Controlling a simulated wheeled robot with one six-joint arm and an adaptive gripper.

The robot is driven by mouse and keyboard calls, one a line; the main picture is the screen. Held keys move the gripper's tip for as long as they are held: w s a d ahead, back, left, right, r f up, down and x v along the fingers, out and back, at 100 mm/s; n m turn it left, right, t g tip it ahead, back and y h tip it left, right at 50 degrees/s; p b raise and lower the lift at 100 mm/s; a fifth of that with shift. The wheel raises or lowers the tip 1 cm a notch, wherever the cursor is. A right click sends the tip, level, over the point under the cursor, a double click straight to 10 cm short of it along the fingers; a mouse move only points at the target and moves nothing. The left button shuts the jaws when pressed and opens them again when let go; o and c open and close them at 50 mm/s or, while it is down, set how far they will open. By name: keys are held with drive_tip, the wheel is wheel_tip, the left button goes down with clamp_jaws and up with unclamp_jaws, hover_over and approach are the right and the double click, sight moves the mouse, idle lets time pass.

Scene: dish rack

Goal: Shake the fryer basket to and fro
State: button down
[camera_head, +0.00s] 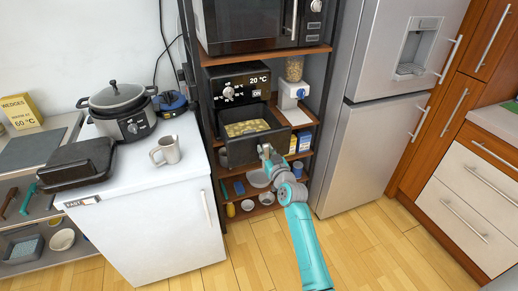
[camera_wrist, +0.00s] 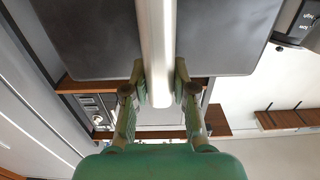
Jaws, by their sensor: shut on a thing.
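The fryer basket (camera_head: 242,153) is a dark box with yellow wedges (camera_head: 246,127) in it. It sticks out at the front of the black fryer (camera_head: 240,82), whose display reads 20 °C. My gripper (camera_head: 265,151) is at the basket's front, on its handle side. In the wrist view my gripper (camera_wrist: 160,92) has its two fingers on either side of the pale bar handle (camera_wrist: 156,35), shut on it. The dark basket front (camera_wrist: 95,40) fills the top of that view. The basket's rear end is hard to make out.
The fryer stands on a shelf rack (camera_head: 325,87) below a microwave (camera_head: 262,22). A dispenser (camera_head: 291,92) is close on the right, and the fridge (camera_head: 365,140) stands beyond. Bowls sit on lower shelves.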

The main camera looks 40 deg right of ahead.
drive_tip(key=shift+v, duration=1.7)
drive_tip(key=c, duration=0.9)
unclamp_jaws()
drive_tip(key=shift+s, duration=0.15)
drive_tip(key=shift+v, duration=0.8)
drive_tip(key=v, duration=0.6)
drive_tip(key=shift+a, duration=0.1)
